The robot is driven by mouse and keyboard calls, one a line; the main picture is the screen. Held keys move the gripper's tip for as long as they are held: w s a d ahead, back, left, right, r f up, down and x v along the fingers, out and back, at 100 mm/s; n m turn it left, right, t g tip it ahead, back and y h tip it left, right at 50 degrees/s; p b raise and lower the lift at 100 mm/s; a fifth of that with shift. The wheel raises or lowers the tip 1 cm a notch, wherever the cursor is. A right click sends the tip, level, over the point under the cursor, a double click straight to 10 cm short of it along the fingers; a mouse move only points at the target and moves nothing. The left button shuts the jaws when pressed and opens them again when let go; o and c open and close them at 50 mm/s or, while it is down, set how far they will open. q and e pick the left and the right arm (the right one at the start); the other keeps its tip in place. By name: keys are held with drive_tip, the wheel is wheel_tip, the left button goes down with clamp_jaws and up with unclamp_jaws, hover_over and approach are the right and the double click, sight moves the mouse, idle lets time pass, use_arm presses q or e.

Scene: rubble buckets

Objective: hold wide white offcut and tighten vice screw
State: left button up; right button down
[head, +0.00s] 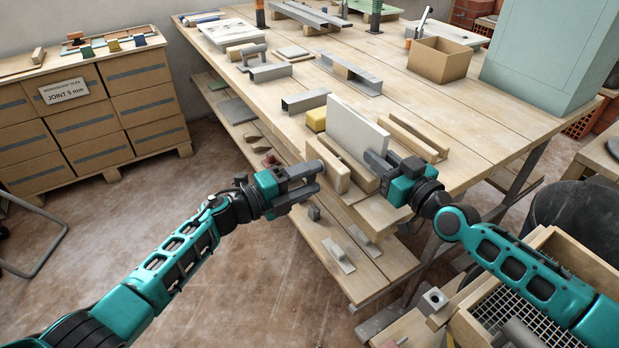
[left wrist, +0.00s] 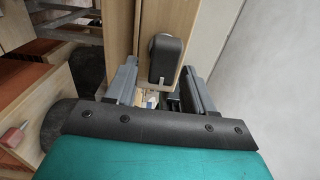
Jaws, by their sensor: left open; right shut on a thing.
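The wide white offcut (head: 354,130) stands upright on edge at the bench's near edge, in or just behind the wooden vice (head: 335,168). My right gripper (head: 376,164) is shut on the white offcut at its lower right end. My left gripper (head: 317,178) is open in front of the vice's front jaw. In the left wrist view, the dark rounded end of the vice screw (left wrist: 166,58) sits between my two open fingers, which show a gap on each side. The screw is hidden in the head view. I cannot tell how tightly the jaws meet the offcut.
A cardboard box (head: 439,61) stands further back. A lower shelf (head: 355,275) sits below the vice.

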use_arm(q)
drive_tip(key=v, duration=1.1)
drive_tip(key=shift+a, duration=0.2)
drive_tip(key=shift+s, duration=0.15)
idle(0.3)
use_arm(e)
drive_tip(key=c, duration=0.9)
unclamp_jaws()
drive_tip(key=shift+c, duration=0.2)
